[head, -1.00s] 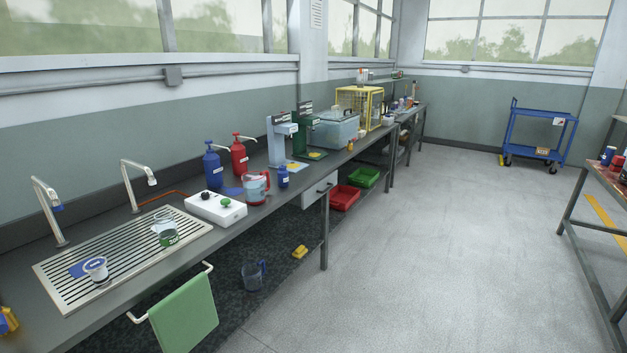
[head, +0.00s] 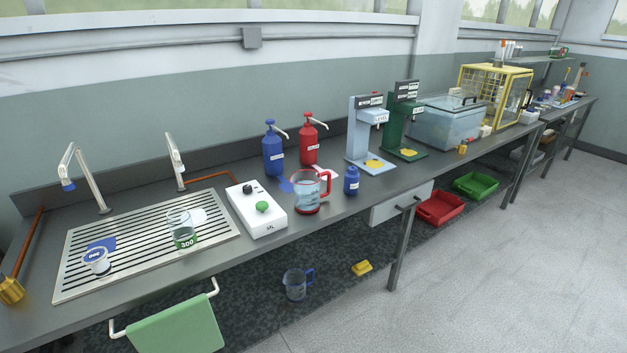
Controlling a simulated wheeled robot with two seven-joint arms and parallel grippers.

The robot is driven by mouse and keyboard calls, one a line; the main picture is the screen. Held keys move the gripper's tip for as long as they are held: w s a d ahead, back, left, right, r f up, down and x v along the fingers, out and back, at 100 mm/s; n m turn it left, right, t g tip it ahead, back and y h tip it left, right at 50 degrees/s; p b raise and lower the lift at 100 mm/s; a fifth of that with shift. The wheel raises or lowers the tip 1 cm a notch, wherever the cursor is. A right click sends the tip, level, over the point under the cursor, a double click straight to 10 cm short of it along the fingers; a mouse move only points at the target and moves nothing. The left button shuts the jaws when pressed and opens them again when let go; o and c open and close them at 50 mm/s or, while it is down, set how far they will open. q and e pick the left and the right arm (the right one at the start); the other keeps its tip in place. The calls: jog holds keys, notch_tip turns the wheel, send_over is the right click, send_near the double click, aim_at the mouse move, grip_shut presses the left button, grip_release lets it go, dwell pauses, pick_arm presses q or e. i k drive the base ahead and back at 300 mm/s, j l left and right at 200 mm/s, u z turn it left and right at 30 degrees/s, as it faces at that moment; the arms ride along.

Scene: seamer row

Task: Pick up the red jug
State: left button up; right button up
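The red jug (head: 308,191) is a clear jug with a red handle and a red base. It stands upright on the grey workbench near the front edge, between a white control box and a small blue bottle. Its handle points to the right. Neither of my grippers shows in the head view.
The white box (head: 257,209) has black and green knobs. The blue bottle (head: 351,181) stands close on the jug's right. Blue (head: 273,150) and red (head: 308,143) pump bottles stand behind. A blue-handled jug (head: 296,284) is on the lower shelf. Floor at right is clear.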

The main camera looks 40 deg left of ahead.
aim_at(307, 183)
jog(key=i+l+u, duration=0.1)
jog(key=i+u, duration=0.35)
jog(key=i+l+u, duration=0.2)
jog(key=u, duration=0.3)
jog(key=i+l+u, duration=0.6)
jog(key=l+u, duration=0.2)
jog(key=u, duration=0.15)
